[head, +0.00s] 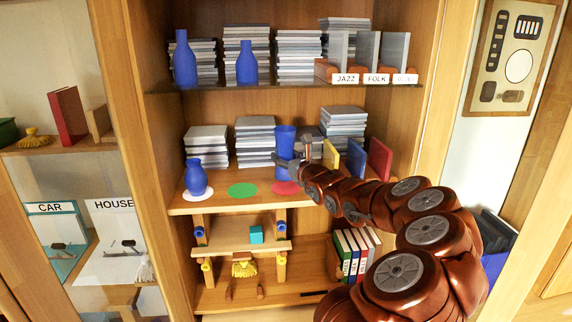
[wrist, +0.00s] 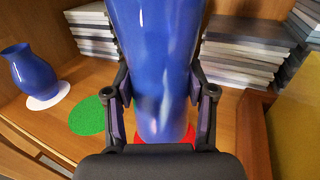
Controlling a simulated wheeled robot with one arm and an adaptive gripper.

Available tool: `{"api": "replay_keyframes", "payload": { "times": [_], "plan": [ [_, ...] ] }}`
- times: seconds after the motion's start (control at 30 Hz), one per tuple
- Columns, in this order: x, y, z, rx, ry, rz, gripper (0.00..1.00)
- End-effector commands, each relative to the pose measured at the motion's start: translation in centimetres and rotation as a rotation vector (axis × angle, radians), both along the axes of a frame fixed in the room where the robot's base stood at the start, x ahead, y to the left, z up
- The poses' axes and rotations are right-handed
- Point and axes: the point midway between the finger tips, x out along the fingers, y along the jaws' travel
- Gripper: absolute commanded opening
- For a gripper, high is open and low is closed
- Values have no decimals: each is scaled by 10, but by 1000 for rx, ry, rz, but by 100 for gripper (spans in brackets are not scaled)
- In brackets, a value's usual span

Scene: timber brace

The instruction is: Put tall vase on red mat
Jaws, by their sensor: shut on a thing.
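A tall blue vase (head: 285,138) stands upright at the middle shelf, between the jaws of my gripper (head: 297,166). In the wrist view my gripper (wrist: 160,95) is shut on the vase (wrist: 155,60), one finger on each side. The red mat (head: 284,188) lies under the vase; in the wrist view its edge (wrist: 188,136) shows around the vase's foot. I cannot tell whether the foot touches the mat.
A small blue vase (head: 196,178) stands on a white mat (head: 197,194) to the left. A green mat (head: 242,190) between them is bare. Disc stacks (head: 255,142) stand behind. Yellow, blue and red upright panels (head: 355,160) are at the right, close to my arm.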

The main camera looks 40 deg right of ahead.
Motion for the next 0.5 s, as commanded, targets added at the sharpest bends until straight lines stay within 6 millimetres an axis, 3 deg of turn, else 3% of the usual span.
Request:
{"api": "replay_keyframes", "payload": {
  "times": [0.17, 0.5],
  "plan": [
    [2, -5, 0, 1, 1, 3, 7],
    [2, -4, -33, 2, -1, 4, 7]
  ]
}}
